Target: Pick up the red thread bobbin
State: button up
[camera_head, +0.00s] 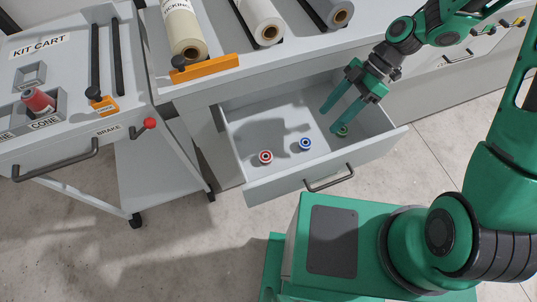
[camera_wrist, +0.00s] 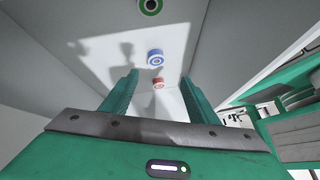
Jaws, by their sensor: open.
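The red thread bobbin (camera_head: 265,157) lies in the open drawer, on its left side near the front. The wrist view shows the red bobbin (camera_wrist: 158,83) beyond and between my fingertips, apart from them. A blue bobbin (camera_head: 305,144) lies to its right, and a green bobbin (camera_head: 343,131) lies farther right, close below my gripper. My gripper (camera_head: 327,121) is open and empty above the right part of the drawer. The wrist view also shows the blue bobbin (camera_wrist: 155,58) and the green bobbin (camera_wrist: 150,6).
The drawer's front wall (camera_head: 330,170) and side walls enclose the bobbins. A worktop with rolls (camera_head: 262,20) overhangs the drawer's back. A kit cart (camera_head: 60,150) stands at the left, carrying a red cone (camera_head: 38,100). The drawer floor between the bobbins is clear.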

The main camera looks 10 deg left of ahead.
aim_at(268, 154)
jog(key=s+a+f+n+y, duration=0.1)
jog(key=a, duration=0.2)
jog(key=s+a+f+n+g, duration=0.1)
jog(key=a+n, duration=0.1)
jog(key=a+f+n+g+y, duration=0.1)
jog(key=a+f, duration=0.1)
jog(key=a, duration=0.1)
jog(key=shift+s+a+n+y, duration=0.3)
jog(key=shift+s, duration=0.1)
jog(key=shift+s+a+f+n+g+y, duration=0.15)
jog(key=shift+s+a+n+g+y, duration=0.15)
jog(key=shift+s+a+g, duration=0.15)
jog(key=x, duration=0.5)
jog(key=shift+a, duration=0.1)
jog(key=shift+f+x, duration=0.25)
jog(key=shift+x, duration=2.35)
jog(key=c, duration=1.1)
